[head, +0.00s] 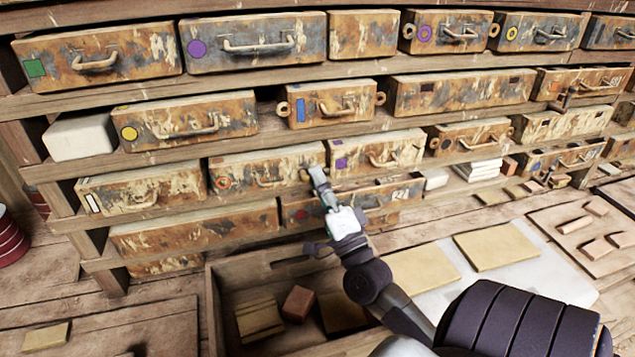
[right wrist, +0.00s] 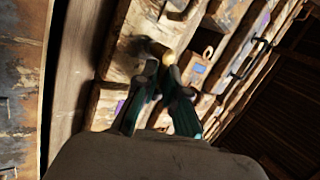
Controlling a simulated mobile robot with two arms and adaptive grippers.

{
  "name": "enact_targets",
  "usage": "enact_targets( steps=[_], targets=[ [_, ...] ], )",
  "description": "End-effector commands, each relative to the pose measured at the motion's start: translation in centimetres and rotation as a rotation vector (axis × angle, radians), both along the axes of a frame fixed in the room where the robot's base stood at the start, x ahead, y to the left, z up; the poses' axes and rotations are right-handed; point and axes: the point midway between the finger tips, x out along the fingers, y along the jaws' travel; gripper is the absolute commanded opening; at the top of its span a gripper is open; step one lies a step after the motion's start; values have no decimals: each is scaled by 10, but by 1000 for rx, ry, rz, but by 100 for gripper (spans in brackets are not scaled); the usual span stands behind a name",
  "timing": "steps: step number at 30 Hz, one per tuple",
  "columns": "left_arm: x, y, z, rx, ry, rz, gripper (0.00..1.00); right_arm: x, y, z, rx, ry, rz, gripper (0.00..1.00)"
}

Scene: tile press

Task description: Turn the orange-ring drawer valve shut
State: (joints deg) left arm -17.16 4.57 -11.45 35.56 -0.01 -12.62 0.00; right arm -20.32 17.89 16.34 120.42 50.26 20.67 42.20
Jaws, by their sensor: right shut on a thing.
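The drawer with the orange ring mark (head: 222,183) is in the third row of the rack, left of centre in the head view. Its front is rusty and pale, with a curved handle (head: 268,180). My right gripper (head: 317,175) reaches up to the right end of this drawer. In the right wrist view, my right gripper (right wrist: 163,78) is shut on a small tan, rounded piece (right wrist: 157,50), which seems to be the valve. The fingers hide most of it, so I cannot tell how far it is turned. My left gripper is in neither view.
A purple-marked drawer (head: 375,151) sits just right of my gripper. Below, a drawer with a red mark (head: 300,214) stands behind my right wrist. A wooden crate (head: 213,310) with several blocks stands beneath my arm. Pale slabs lie on a light board (head: 540,275) at right.

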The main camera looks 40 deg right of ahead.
Motion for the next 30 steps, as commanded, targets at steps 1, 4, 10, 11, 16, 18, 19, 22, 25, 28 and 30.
enact_targets(
  steps=[1,4,10,11,16,18,19,22,25,28,30],
  targets=[
    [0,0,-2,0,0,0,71,-2,-3,5,27,-35,-10,0],
    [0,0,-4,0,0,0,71,-2,-3,3,77,-61,-10,0],
    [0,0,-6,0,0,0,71,-2,-3,2,141,-98,-9,0],
    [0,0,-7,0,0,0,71,-2,-3,2,146,-100,-9,0],
    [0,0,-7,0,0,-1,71,-1,-2,1,167,-110,-9,0],
    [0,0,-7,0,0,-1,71,-2,-3,1,171,-112,-9,0],
    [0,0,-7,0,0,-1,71,-2,-3,1,171,-112,-8,0],
    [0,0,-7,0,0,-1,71,-2,-3,1,173,-113,-8,0],
    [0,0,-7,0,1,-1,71,-2,-3,0,171,-112,-8,0],
    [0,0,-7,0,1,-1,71,-2,-3,0,171,-112,-8,0],
    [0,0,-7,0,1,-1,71,-2,-3,0,172,-111,-8,19]
  ],
)
